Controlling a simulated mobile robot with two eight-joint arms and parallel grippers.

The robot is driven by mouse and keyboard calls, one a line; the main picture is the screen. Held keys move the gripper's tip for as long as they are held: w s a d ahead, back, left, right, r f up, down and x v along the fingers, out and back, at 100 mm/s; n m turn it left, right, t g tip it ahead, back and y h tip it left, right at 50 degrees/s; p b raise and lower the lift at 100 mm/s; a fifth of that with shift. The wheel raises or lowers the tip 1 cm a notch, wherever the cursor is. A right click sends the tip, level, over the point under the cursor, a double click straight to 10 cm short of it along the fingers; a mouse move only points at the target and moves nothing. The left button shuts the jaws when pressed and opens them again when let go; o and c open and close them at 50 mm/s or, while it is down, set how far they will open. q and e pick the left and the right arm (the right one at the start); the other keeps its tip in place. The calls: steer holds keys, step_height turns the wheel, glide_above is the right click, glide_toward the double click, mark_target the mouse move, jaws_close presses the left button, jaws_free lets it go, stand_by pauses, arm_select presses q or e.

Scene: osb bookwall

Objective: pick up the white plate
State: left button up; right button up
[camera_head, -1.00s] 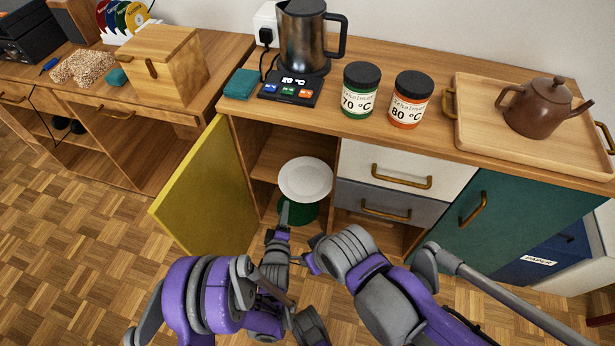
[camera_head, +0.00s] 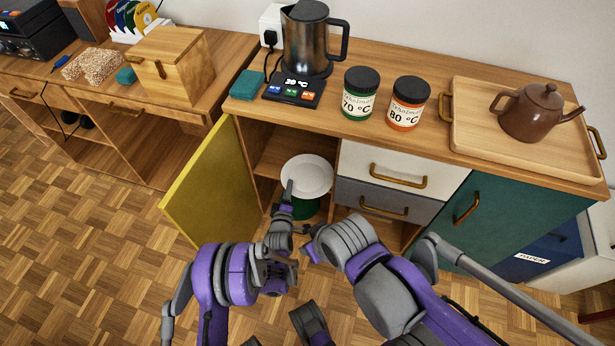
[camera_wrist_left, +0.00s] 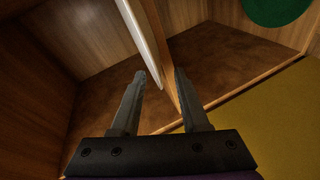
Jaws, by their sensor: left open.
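The white plate (camera_head: 308,172) lies on the middle shelf inside the open cabinet. In the left wrist view its rim (camera_wrist_left: 142,32) shows edge-on against the shelf board. My left gripper (camera_head: 289,188) is at the plate's near left edge and covers a little of it. In the left wrist view my left gripper (camera_wrist_left: 160,84) is open, with the plate's rim and the shelf's front edge ahead, between the fingers' lines. I cannot tell whether it touches the plate. My right arm's end (camera_head: 308,250) is near the left wrist; its jaw state is unclear.
A green round item (camera_head: 306,209) sits below the plate; it also shows in the left wrist view (camera_wrist_left: 275,8). The open yellow door (camera_head: 212,190) stands left of the opening. Drawers (camera_head: 400,168) close off the right side. The wooden shelf board (camera_wrist_left: 172,72) is close to the fingers.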

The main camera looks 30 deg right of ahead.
arm_select(q)
steer(key=shift+c, duration=0.3)
jaws_close()
stand_by(1.1)
